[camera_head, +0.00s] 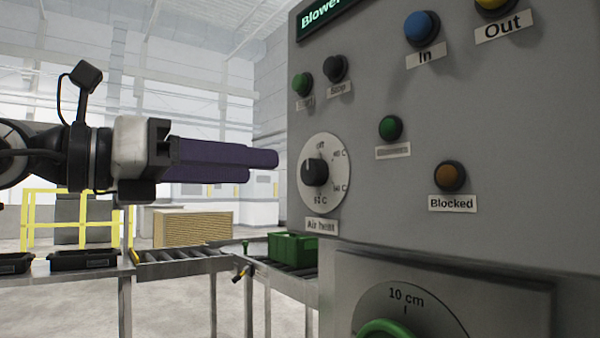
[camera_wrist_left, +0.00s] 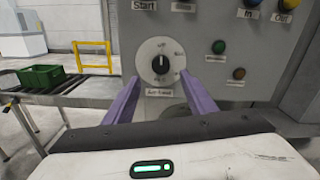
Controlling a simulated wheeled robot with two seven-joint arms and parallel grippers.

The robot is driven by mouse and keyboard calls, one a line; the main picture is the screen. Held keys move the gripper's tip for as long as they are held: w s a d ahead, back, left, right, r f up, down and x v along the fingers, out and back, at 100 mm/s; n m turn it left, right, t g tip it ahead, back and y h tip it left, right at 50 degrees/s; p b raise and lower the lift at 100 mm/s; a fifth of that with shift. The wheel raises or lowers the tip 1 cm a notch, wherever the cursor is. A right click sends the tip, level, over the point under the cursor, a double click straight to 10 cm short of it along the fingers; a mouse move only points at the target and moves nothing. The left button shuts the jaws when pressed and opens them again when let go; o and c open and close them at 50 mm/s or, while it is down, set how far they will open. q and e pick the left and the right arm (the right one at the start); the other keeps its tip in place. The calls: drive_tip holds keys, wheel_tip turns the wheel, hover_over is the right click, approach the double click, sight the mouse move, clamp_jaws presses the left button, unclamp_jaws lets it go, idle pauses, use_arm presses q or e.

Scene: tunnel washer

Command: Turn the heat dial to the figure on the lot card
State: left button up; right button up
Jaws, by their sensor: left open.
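The heat dial is a black knob (camera_head: 315,172) on a round white plate (camera_head: 336,193) on the grey panel, labelled "Air heat". Its plate has "Off" at the top and several temperature marks down the right side and bottom; some are hard to read. A pale pointer line on the knob points roughly upward, near Off. My left gripper (camera_head: 263,166) is open and empty, with purple fingers aimed at the dial and apart from it. In the left wrist view the knob (camera_wrist_left: 161,65) sits between and beyond the two fingertips (camera_wrist_left: 159,80). No lot card shows.
Start and stop buttons (camera_head: 335,68) sit above the dial; a green button (camera_head: 390,128) and an orange "Blocked" lamp (camera_head: 450,176) sit to its right. A "10 cm" dial (camera_head: 405,305) is below. A green crate (camera_head: 292,248) stands on the roller conveyor (camera_head: 190,263).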

sight(308, 171)
use_arm(q)
drive_tip(key=p+x, duration=0.1)
drive_tip(key=x, duration=0.8)
drive_tip(key=shift+w+d+p, duration=0.15)
drive_tip(key=shift+d+p, duration=0.1)
drive_tip(key=shift+p, duration=0.05)
drive_tip(key=c, duration=1)
